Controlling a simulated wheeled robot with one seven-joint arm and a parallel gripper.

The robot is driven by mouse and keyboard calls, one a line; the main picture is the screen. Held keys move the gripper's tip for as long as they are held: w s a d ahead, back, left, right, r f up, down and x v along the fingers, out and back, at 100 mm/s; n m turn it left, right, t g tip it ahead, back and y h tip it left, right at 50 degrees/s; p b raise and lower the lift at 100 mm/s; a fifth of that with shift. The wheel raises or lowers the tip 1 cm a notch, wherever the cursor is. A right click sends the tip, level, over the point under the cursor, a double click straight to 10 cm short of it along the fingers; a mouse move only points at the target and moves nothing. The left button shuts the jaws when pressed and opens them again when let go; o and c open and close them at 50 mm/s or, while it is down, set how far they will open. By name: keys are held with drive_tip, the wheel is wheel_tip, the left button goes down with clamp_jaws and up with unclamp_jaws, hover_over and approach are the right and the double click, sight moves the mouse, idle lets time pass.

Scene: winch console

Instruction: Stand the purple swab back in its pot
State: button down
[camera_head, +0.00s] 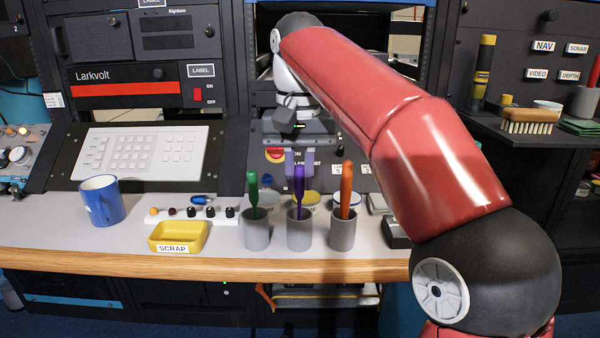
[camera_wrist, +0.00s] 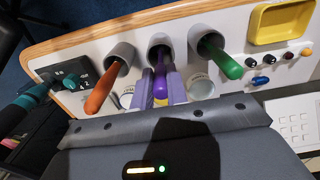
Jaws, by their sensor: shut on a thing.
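The purple swab (camera_head: 299,188) stands upright over the middle grey pot (camera_head: 300,236), its lower end at or inside the mouth. How deep it sits is hidden by the pot wall. My gripper (camera_head: 299,168) is shut on the swab's upper part, with a lavender finger on each side. In the wrist view the purple swab (camera_wrist: 161,84) runs between my fingers toward the middle pot (camera_wrist: 157,42). A green swab (camera_head: 252,188) stands in the left pot (camera_head: 257,237), and an orange swab (camera_head: 347,185) stands in the right pot (camera_head: 342,236).
A yellow scrap tray (camera_head: 178,237) and a blue mug (camera_head: 102,201) stand left on the pale counter. Several small knobs (camera_head: 190,212) lie behind the tray. Round containers (camera_head: 345,199) sit close behind the pots. The wooden counter edge (camera_head: 230,264) runs in front.

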drive_tip(key=shift+f+b, duration=0.35)
drive_tip(key=shift+f, duration=0.2)
drive_tip(key=c, duration=1.3)
unclamp_jaws()
